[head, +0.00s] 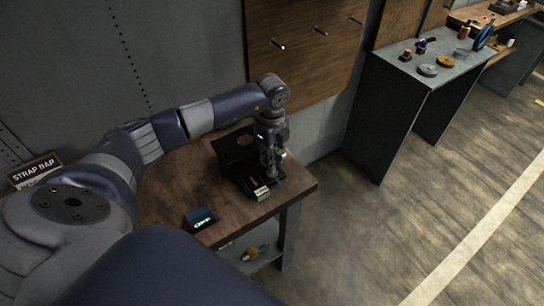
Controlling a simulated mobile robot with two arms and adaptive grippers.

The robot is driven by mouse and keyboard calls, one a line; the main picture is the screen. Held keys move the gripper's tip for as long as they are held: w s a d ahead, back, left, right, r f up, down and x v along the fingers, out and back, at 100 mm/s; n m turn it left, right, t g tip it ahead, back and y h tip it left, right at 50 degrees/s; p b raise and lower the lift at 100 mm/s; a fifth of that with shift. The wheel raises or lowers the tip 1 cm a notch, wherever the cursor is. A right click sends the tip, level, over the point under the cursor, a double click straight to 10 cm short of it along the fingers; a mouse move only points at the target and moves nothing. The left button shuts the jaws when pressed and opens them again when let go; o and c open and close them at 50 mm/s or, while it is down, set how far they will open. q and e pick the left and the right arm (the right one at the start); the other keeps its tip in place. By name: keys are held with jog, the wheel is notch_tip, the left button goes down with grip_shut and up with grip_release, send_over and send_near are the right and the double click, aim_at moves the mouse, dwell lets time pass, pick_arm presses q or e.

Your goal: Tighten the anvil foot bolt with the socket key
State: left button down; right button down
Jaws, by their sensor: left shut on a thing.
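My left gripper (270,172) points down over the right part of the wooden bench. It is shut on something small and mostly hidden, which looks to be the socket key. A black piece with a round opening (236,146), apparently the anvil, stands on the bench just left of the gripper. Its dark base reaches under my fingers. The foot bolt is hidden or too small to tell. A small pale block (262,193) shows just in front of the fingertips. My right gripper is out of view.
A yellow object (252,252) lies on the shelf below. A pegboard (300,45) hangs behind. A grey table (440,70) with several small items stands right. The floor between is clear.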

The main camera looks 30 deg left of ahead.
pick_arm(q)
jog(key=shift+f, duration=0.1)
jog(key=shift+f+b, duration=0.7)
jog(key=shift+f, duration=0.2)
jog(key=shift+f, duration=0.1)
jog(key=shift+m+b, duration=0.45)
jog(key=shift+m, duration=0.75)
jog(key=shift+m+b, duration=0.45)
jog(key=shift+m, duration=0.65)
jog(key=shift+s, duration=0.1)
